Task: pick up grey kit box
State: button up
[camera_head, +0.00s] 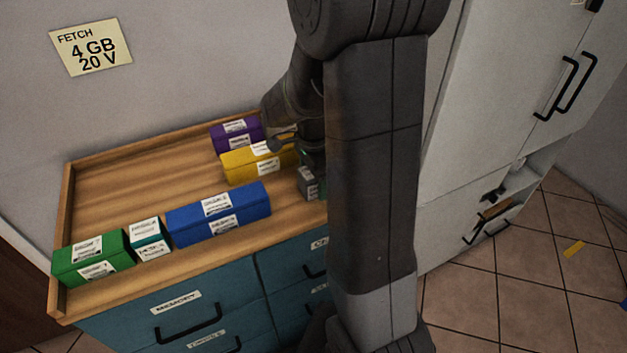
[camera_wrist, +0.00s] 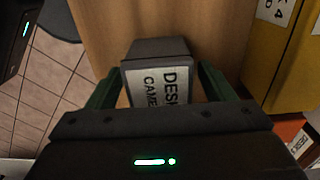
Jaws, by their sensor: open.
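The grey kit box (camera_wrist: 157,50) is in the wrist view, a small dark grey box with a white label reading "DESK" and "CAME". My gripper (camera_wrist: 158,88) is open, with one green finger on each side of the box. The fingers stand close to its sides; I cannot tell whether they touch. In the head view the grey box (camera_head: 308,188) sits on the wooden top near its front edge, partly hidden by my arm. My gripper is mostly hidden behind my arm there.
A yellow box (camera_head: 240,169) stands close to the grey box, with a purple box (camera_head: 236,134) behind it. Blue (camera_head: 219,214), teal (camera_head: 148,240) and green (camera_head: 92,259) boxes line the front. A wooden rim (camera_head: 66,212) edges the top. White cabinets (camera_head: 487,110) stand to the right.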

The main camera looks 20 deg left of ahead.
jog(key=c, duration=1.1)
jog(key=shift+r, duration=0.1)
